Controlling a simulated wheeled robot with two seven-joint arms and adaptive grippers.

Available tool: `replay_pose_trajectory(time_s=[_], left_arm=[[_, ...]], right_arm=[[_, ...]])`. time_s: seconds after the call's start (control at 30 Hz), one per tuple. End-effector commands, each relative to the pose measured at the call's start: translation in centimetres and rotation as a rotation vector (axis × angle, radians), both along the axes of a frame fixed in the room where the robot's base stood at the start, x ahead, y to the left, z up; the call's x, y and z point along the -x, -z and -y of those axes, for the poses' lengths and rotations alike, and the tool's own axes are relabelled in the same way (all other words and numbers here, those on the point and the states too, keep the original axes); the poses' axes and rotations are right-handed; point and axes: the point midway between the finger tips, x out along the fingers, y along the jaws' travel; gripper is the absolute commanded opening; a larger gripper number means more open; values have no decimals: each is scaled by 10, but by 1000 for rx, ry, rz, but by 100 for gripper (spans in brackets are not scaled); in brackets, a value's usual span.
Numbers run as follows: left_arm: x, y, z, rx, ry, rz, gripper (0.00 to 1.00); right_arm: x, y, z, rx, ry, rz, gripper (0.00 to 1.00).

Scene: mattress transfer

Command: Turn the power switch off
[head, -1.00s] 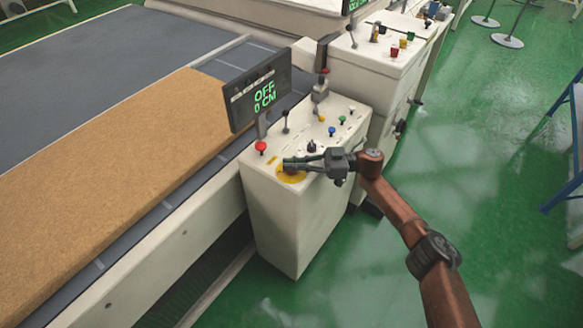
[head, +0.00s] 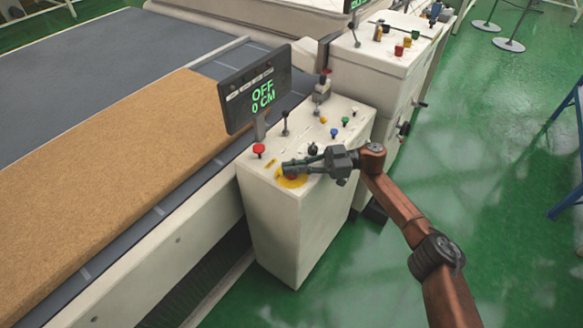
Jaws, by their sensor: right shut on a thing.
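The power switch (head: 291,179) sits on a round yellow plate at the near edge of the white control box's top (head: 297,225). My right gripper (head: 289,169) is shut on the switch, with its fingers covering most of it. The switch's exact angle is hidden by the fingers. A dark display (head: 262,95) on the box reads "OFF" and "0 CM" in green. My left gripper is not in view.
A red button (head: 259,149), a black lever (head: 285,122) and several coloured knobs stand on the box close to my gripper. A brown mattress (head: 110,150) lies on the conveyor at left. A second control box (head: 385,60) stands behind.

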Motion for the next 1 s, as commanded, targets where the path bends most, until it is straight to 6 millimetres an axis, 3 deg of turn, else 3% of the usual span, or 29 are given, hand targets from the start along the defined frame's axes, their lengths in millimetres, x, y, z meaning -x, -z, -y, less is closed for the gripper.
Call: replay_pose_trajectory(time_s=[0.2,0.23,0.5,0.83,1.0], left_arm=[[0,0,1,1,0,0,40],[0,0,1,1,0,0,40],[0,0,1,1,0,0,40],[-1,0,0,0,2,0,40],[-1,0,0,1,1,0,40]], right_arm=[[1,-1,-1,0,-2,1,0],[1,-1,-1,0,-2,1,7],[0,0,-1,0,-1,1,25],[-1,0,4,0,0,0,25],[-6,0,28,1,3,0,25]])
